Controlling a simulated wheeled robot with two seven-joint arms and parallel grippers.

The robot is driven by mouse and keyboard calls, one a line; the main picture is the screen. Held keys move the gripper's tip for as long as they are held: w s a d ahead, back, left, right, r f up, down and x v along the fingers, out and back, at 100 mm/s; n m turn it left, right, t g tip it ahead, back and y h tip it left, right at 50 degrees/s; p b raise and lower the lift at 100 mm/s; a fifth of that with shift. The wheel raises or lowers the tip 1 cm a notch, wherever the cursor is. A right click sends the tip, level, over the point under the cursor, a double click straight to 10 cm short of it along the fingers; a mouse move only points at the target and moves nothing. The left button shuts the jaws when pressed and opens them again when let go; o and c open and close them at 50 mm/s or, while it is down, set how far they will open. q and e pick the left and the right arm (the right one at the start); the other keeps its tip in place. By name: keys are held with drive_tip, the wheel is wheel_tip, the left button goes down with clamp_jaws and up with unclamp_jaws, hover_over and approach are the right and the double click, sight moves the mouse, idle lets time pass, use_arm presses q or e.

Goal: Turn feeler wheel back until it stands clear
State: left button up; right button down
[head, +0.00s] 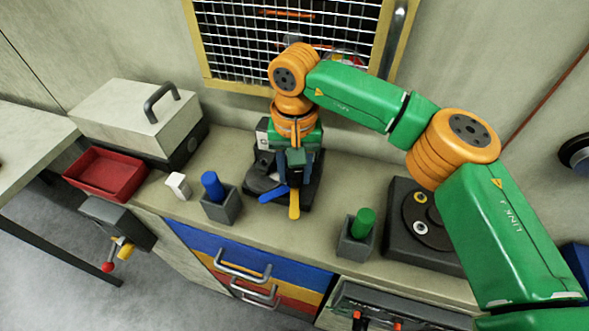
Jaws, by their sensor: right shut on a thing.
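A small dark device (308,188) stands on the bench below the mesh window. The feeler wheel appears to be the part on it with a blue arm (273,195) pointing left and a yellow arm (294,206) pointing to the front. My right gripper (293,178) reaches down over the device from behind and is shut on the wheel. The fingers hide the wheel's hub and the exact spot of contact. A dark round disc (263,180) sits just left of the fingers. My left gripper is not in view.
A grey holder with a blue cylinder (212,186) and a white block (178,186) stand left of the device. A holder with a green cylinder (363,224) and a black turntable unit (428,219) stand right. A red tray (106,173) and lidded box (135,112) are farther left.

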sight(295, 172)
drive_tip(key=shift+n, duration=0.4)
idle(0.3)
drive_tip(key=shift+c, duration=2.2)
unclamp_jaws()
wheel_tip(295, 172, up, 7)
drive_tip(key=shift+r+b, duration=0.1)
drive_tip(key=shift+b, duration=0.3)
